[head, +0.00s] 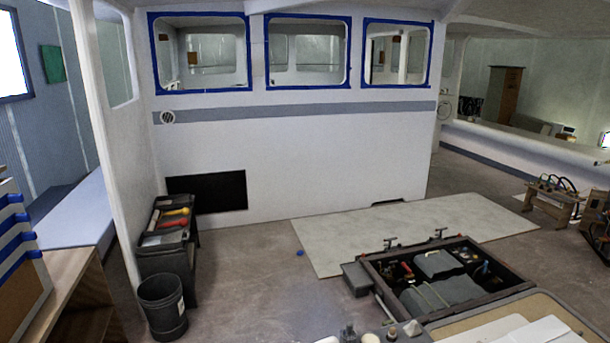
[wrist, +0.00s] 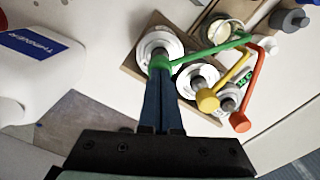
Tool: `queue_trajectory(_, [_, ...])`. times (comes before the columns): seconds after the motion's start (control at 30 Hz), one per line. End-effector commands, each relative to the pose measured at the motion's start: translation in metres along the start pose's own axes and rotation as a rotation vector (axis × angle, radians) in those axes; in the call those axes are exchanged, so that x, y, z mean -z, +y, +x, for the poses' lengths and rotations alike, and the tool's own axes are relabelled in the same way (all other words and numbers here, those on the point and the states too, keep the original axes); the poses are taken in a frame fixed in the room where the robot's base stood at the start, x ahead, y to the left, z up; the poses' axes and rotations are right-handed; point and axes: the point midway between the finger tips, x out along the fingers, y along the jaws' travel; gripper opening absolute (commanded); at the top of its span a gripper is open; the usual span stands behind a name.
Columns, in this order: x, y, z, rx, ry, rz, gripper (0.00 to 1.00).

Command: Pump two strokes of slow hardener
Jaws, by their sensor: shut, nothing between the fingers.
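In the wrist view three pumps stand on a wooden board: one with a green head and long spout (wrist: 212,47), one with a yellow head (wrist: 208,100), and one with an orange-red head (wrist: 240,121). White round container tops show beneath them. No label tells which holds slow hardener. My gripper (wrist: 160,72) has blue fingers, shut with nothing between them. Its tips overlap the green pump's head in the picture; I cannot tell whether they touch it. My gripper is not in the head view.
A white jug with a blue label (wrist: 42,50) stands left of the pumps in the wrist view. A round cup (wrist: 222,30) and a grey object (wrist: 289,20) are near them. In the head view, an open floor hatch (head: 510,283) and a black bucket (head: 162,308) interrupt the floor.

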Motion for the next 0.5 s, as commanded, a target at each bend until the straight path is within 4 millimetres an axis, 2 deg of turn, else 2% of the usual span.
queue_trajectory(0.5, [-0.001,-0.001,0.021,0.002,-0.001,-0.001,0.00])
